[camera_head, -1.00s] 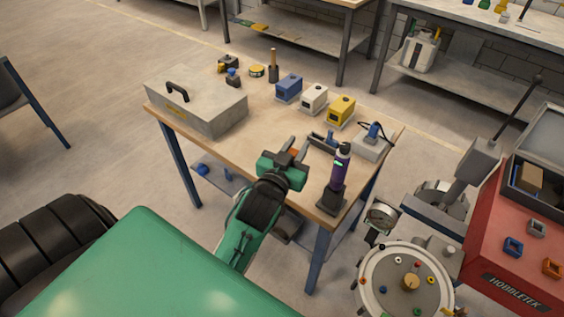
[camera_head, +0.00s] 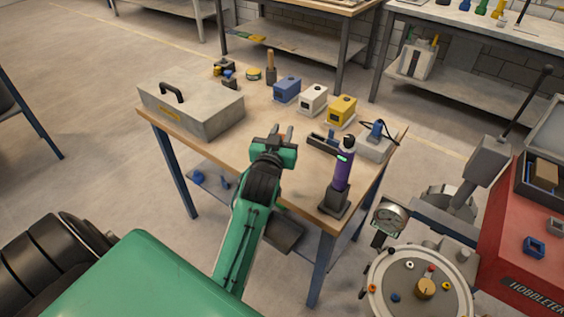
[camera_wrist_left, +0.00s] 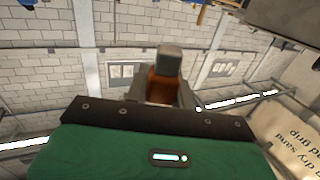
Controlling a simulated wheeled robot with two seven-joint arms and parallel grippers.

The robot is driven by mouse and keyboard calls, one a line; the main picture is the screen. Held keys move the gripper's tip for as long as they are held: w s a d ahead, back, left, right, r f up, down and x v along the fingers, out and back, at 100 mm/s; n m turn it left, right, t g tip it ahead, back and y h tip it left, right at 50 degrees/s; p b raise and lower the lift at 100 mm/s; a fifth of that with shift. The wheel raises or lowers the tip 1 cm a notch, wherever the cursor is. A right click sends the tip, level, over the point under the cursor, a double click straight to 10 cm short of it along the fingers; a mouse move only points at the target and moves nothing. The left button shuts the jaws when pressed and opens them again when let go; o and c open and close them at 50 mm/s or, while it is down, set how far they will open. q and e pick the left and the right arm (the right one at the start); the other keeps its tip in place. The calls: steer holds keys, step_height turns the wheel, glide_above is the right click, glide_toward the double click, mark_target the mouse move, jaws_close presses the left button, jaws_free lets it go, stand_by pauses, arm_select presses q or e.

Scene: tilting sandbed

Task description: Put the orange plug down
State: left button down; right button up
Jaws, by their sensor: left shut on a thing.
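My left gripper (camera_head: 281,131) is over the front middle of the wooden table (camera_head: 222,148). It is shut on the orange plug (camera_head: 282,136), of which only a little orange shows between the fingers in the head view. In the left wrist view the plug (camera_wrist_left: 160,90) is an orange body between the two fingers (camera_wrist_left: 160,92), with a grey block-like end beyond it. I cannot tell whether the plug touches the table top. My right gripper is not in view.
A grey case (camera_head: 205,113) stands left on the table. Blue (camera_head: 287,90), white (camera_head: 313,98) and yellow (camera_head: 342,110) boxes stand behind the gripper. A purple tool (camera_head: 342,175) stands upright at right. Bare table top lies between the case and the boxes.

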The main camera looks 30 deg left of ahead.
arm_select(q)
step_height(320, 180, down, 6)
steer(key=shift+r, duration=0.1)
step_height(320, 180, down, 3)
steer(key=shift+f+b, duration=0.2)
steer(key=shift+b, duration=0.1)
steer(key=shift+f, duration=0.45)
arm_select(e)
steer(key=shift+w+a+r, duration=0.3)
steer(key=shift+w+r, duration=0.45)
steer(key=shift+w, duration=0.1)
arm_select(q)
steer(key=shift+f, duration=0.2)
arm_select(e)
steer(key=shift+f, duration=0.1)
arm_select(q)
steer(key=c, duration=1.2)
jaws_free()
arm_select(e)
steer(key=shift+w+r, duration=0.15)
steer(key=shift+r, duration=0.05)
arm_select(q)
steer(key=shift+r, duration=0.1)
